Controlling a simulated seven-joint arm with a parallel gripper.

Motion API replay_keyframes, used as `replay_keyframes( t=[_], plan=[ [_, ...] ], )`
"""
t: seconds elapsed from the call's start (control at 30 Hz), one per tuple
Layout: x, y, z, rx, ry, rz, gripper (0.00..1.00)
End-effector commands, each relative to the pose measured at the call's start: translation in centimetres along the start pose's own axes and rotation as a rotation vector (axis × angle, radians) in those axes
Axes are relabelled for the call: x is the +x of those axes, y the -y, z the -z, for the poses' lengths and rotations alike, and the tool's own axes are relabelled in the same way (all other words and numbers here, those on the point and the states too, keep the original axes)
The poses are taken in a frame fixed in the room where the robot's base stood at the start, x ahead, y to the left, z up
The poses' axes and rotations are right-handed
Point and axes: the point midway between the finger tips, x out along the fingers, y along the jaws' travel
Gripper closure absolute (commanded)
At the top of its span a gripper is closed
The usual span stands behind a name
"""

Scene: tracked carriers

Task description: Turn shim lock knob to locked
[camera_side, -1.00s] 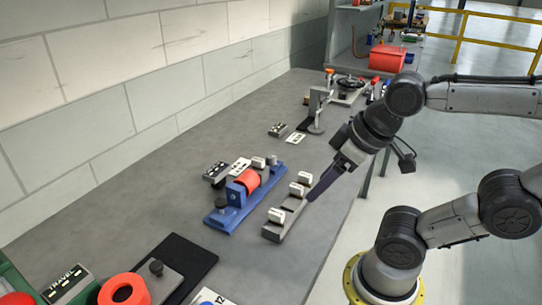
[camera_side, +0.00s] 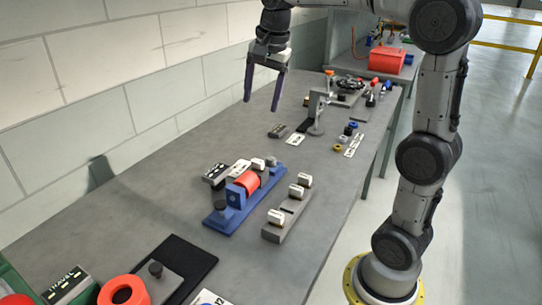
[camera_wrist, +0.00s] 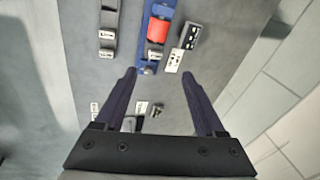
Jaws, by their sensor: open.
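My gripper (camera_side: 261,104) is open and empty, fingers pointing down, high above the bench beyond the fixture. Its spread fingers (camera_wrist: 158,74) also show in the wrist view.
A grey rack (camera_side: 272,234) with several white-labelled pieces stands right of the blue fixture. A small clamp stand (camera_side: 316,128) rises farther back. A red ring part (camera_side: 104,293) lies in front. The block wall (camera_side: 60,110) bounds the left side.

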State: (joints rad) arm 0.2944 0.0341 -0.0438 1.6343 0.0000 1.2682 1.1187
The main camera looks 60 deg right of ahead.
Motion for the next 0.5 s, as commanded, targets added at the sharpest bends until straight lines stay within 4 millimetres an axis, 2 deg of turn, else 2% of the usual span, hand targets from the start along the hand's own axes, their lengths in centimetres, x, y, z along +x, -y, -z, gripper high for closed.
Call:
replay_keyframes(
  t=[0.03, 0.13, 0.3, 0.4, 0.5],
  plan=[
    [1.5, 1.0, 2.1, 0.068, 0.006, -0.032, 0.28],
    [4.3, 2.3, 5.6, 0.177, 0.016, -0.085, 0.28],
    [9.7, 2.6, 10.8, 0.28, 0.036, -0.162, 0.28],
    [12.3, 1.9, 12.7, 0.316, 0.051, -0.201, 0.28],
    [14.0, 0.9, 13.5, 0.34, 0.066, -0.234, 0.28]
  ],
)
